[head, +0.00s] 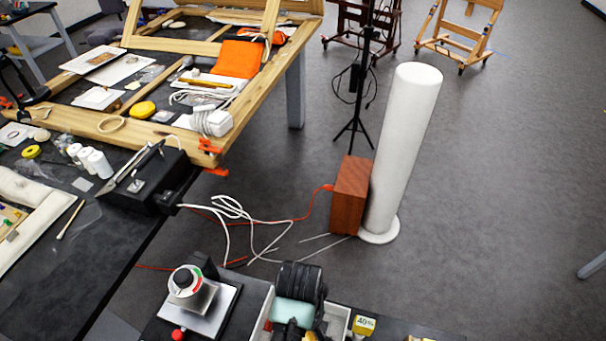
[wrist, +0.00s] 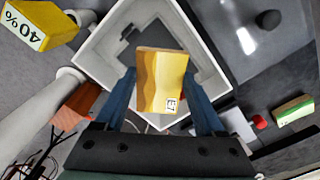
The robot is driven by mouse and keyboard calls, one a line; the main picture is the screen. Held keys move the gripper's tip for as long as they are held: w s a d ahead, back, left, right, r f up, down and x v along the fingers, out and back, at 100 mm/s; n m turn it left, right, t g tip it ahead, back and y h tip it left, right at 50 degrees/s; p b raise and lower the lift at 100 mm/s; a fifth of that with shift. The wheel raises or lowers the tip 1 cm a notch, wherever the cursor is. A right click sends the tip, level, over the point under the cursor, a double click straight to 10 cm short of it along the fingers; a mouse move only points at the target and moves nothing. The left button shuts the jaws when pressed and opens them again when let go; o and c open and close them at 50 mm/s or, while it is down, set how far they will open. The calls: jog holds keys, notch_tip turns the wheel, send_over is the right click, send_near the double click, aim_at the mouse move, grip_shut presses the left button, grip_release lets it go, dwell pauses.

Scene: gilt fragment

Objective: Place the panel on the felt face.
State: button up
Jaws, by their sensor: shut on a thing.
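In the wrist view my gripper (wrist: 160,82) is shut on the panel (wrist: 158,72), a small gilt-yellow piece with a pale label. The panel sits between the two blue fingers, above a white-walled open box (wrist: 93,47) with a grey and dark interior. I cannot tell whether the panel touches anything below. The felt face is not clearly identifiable; the panel and fingers cover part of the box's interior.
A yellow block marked 40% (head: 364,325) stands right of the box. A metal device with a dial (head: 186,282) stands left of it. A white column (head: 405,140) and wooden box (head: 350,195) stand beyond. A workbench frame (head: 130,122) carries many tools.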

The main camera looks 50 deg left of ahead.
jog(key=shift+f, duration=2.6)
jog(key=shift+f, duration=0.2)
jog(key=o, duration=1.3)
jog(key=shift+o, duration=0.2)
jog(key=shift+r, duration=0.1)
notch_tip(320, 180, up, 12)
jog(key=shift+r, duration=0.15)
